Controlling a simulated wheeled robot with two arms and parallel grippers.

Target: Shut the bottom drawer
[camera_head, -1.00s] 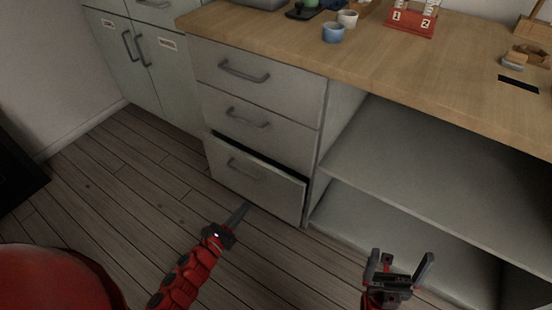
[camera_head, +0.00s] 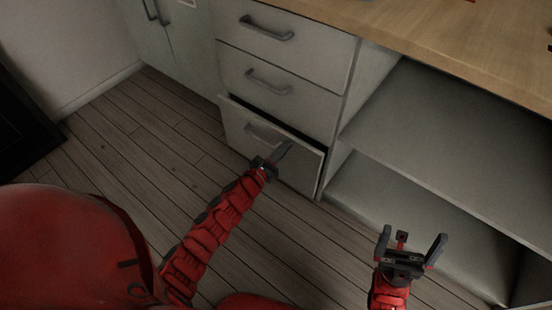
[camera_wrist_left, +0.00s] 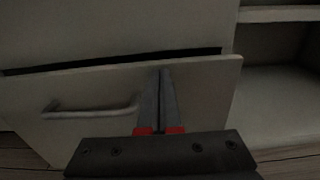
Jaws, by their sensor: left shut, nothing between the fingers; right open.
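The bottom drawer (camera_head: 297,164) of the grey cabinet stands slightly open, with a dark gap along its top edge. In the left wrist view the drawer front (camera_wrist_left: 207,98) fills the middle, with its bar handle (camera_wrist_left: 92,109) to the left of my fingers. My left gripper (camera_head: 286,147) is shut and empty, its tips at the drawer front right of the handle; I cannot tell whether they touch it. It also shows in the left wrist view (camera_wrist_left: 164,75). My right gripper (camera_head: 412,243) is open and empty, in front of the open shelves.
Two shut drawers (camera_head: 285,45) (camera_head: 280,95) sit above the bottom one. Open shelves (camera_head: 435,135) lie to the right under the wooden counter (camera_head: 450,45). A cupboard (camera_head: 180,40) is at the left. The wooden floor (camera_head: 130,140) in front is clear.

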